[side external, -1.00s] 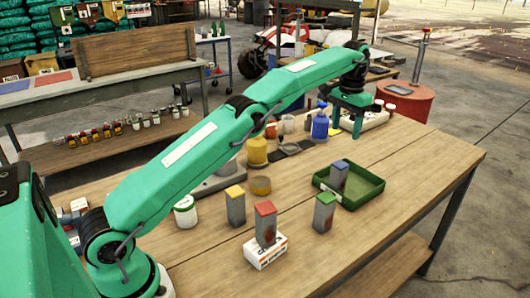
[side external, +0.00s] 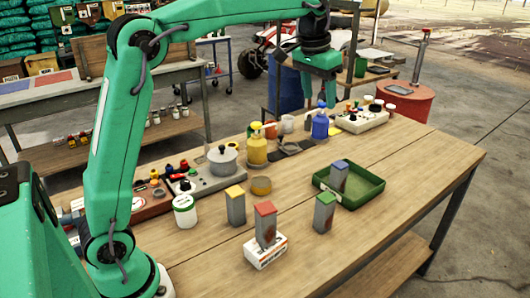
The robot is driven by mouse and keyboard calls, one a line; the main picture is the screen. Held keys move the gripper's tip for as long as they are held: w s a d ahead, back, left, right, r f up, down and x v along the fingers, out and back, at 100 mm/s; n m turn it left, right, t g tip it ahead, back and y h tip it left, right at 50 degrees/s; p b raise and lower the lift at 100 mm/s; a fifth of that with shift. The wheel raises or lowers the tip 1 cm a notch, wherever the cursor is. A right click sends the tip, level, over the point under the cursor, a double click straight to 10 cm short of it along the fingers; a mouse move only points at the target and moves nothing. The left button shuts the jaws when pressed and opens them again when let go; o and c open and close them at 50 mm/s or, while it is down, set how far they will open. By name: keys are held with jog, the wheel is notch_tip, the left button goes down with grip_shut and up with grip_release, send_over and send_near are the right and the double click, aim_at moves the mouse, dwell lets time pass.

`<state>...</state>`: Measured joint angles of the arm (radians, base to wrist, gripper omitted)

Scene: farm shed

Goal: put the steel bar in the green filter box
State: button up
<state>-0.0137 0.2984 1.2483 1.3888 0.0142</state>
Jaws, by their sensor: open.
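Several upright grey steel bars with coloured tops stand on the wooden bench. The blue-topped bar (side external: 339,178) stands inside the shallow green box (side external: 363,196), toward its left end. The green-topped bar (side external: 323,214) stands in front of the box, apart from it. The yellow-topped bar (side external: 236,209) stands to the left. The red-topped bar (side external: 266,228) stands at a small white carton (side external: 266,253); whether on it or behind it I cannot tell. My gripper (side external: 322,98) is open and points down, high at the back of the bench, away from the bars.
A blue bottle (side external: 320,126), a yellow bottle (side external: 257,148), a pot (side external: 222,160) and a white jar (side external: 185,210) stand along the back and left of the bench. A pale panel with knobs (side external: 362,120) lies behind. The front and right of the bench are clear.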

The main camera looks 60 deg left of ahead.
jog(key=s+t, duration=0.2)
jog(key=s, duration=1.4)
jog(key=s+f+t, duration=0.1)
jog(key=s+f, duration=0.8)
jog(key=s, duration=0.3)
jog(key=shift+s+d+f, duration=0.2)
jog(key=shift+d+f, duration=0.15)
jog(key=shift+f, duration=0.05)
